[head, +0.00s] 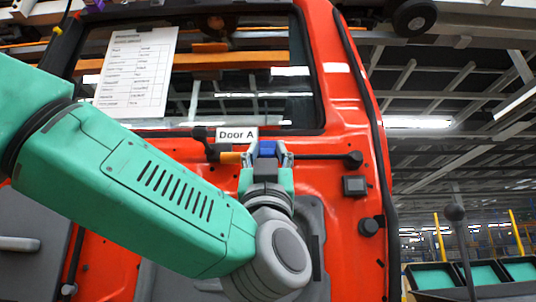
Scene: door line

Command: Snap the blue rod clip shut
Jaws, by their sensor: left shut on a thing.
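The blue rod clip (267,149) sits on the red door (345,110), just below the "Door A" label, on the line of a dark rod (325,156). My left gripper (267,157) reaches up to it from below, with a finger on each side, and is shut on the clip. The fingers and the gripper body hide the clip's sides and lower part, so I cannot tell whether its latch is closed. My right gripper is not in view.
An orange piece (230,158) lies on the rod line just left of the clip. A printed sheet (137,72) hangs at the window's left. A dark square block (354,186) sits on the door at right. Teal-lined bins (433,278) stand at the lower right.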

